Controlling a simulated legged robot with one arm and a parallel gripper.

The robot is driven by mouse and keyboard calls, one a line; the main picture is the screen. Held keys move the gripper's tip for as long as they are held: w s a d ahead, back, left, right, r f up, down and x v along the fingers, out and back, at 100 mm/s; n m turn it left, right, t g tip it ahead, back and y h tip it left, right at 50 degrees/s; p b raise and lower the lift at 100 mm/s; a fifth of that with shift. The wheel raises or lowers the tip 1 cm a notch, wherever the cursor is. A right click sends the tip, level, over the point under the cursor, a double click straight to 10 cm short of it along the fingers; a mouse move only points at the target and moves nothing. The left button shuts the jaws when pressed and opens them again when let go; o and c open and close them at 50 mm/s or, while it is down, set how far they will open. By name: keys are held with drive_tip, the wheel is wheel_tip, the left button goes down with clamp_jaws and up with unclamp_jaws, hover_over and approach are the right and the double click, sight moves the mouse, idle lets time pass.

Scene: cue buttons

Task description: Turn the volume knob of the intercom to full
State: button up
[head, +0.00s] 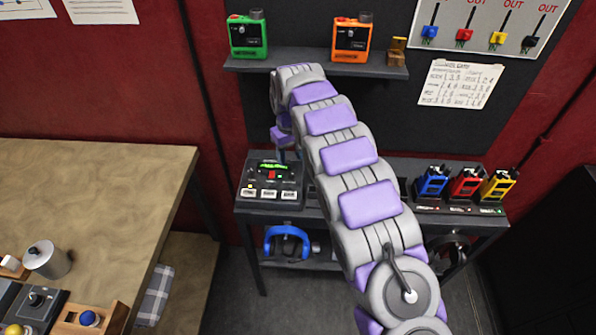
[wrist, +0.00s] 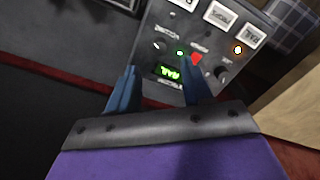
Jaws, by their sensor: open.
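The intercom (head: 268,196) is a dark box with white keys, a red part and a lit green display, standing at the left end of the black table. In the wrist view the intercom (wrist: 172,30) is turned over, with its green display (wrist: 168,71) between my fingers and small dark round parts on its face. I cannot tell which is the volume knob, or its setting. My gripper (wrist: 160,78) is open and empty, with blue fingers pointing at the panel. In the head view my gripper (head: 284,152) is just above the intercom's back edge, partly hidden by my arm.
The shelf (head: 300,62) above holds a green box (head: 248,36) and an orange box (head: 351,40). Blue, red and yellow handsets (head: 467,182) stand on the table's right. Blue headphones (head: 287,243) are below. A wooden table (head: 110,175) stands at left.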

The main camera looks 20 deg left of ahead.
sight(291, 173)
wheel_tip(291, 173, down, 7)
drive_tip(key=shift+b, duration=0.8)
drive_tip(key=shift+c, duration=0.3)
clamp_jaws()
